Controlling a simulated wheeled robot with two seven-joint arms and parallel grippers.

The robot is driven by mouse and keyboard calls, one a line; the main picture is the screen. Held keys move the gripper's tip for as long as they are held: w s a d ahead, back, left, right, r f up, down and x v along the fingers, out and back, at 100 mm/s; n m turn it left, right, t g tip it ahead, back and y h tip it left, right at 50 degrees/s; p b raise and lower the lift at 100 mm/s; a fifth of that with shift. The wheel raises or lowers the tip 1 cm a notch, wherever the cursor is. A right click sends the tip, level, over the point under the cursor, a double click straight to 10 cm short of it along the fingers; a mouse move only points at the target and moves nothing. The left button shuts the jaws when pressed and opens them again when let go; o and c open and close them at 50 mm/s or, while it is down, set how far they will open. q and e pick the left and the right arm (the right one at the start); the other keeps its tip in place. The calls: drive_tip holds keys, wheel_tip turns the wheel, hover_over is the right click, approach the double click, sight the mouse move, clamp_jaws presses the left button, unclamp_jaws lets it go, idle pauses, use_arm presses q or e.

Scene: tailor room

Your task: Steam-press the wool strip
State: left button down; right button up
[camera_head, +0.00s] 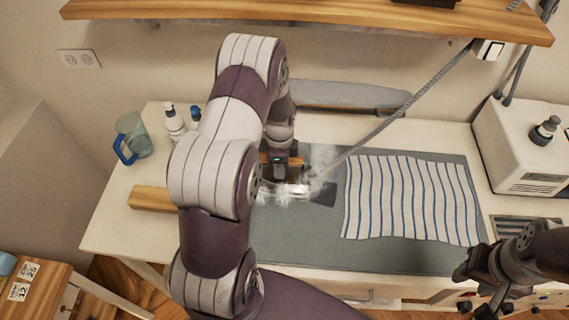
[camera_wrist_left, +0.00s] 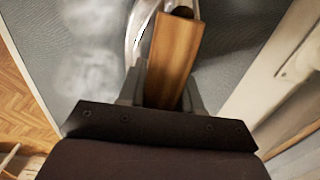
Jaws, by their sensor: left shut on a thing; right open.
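My left gripper (camera_head: 283,168) is shut on the wooden handle of the steam iron (camera_head: 295,188). The handle also shows between the fingers in the left wrist view (camera_wrist_left: 174,55). The iron is low over the grey pressing mat (camera_head: 290,245), with white steam around its soleplate. The dark wool strip (camera_head: 322,195) lies on the mat; the iron and steam cover its left part. I cannot tell whether the iron touches it. My right gripper (camera_head: 485,280) is open and empty at the lower right, beyond the mat's right corner.
A striped cloth (camera_head: 410,198) covers the mat's right part. A grey hose (camera_head: 410,103) runs from the wall shelf to the iron. A wooden block (camera_head: 152,199), bottles (camera_head: 174,122) and a blue-handled jug (camera_head: 133,136) stand at left. A white steam station (camera_head: 530,140) stands right.

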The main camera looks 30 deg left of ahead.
use_arm(q)
drive_tip(key=shift+s+a+r, duration=0.1)
drive_tip(key=shift+s+a, duration=0.15)
drive_tip(key=shift+a, duration=0.4)
drive_tip(key=shift+s+a, duration=0.25)
drive_tip(key=shift+a, duration=0.35)
drive_tip(key=shift+s+d, duration=0.1)
drive_tip(key=shift+s, duration=0.05)
drive_tip(key=shift+s+d+p, duration=0.35)
drive_tip(key=shift+s, duration=0.35)
drive_tip(key=shift+s+d+p, duration=0.3)
drive_tip(key=shift+s+p, duration=0.05)
drive_tip(key=shift+s, duration=0.3)
drive_tip(key=shift+w+r+p, duration=0.1)
drive_tip(key=shift+r+p, duration=0.75)
drive_tip(key=shift+r, duration=0.1)
wheel_tip(320, 180, up, 5)
drive_tip(key=p, duration=0.4)
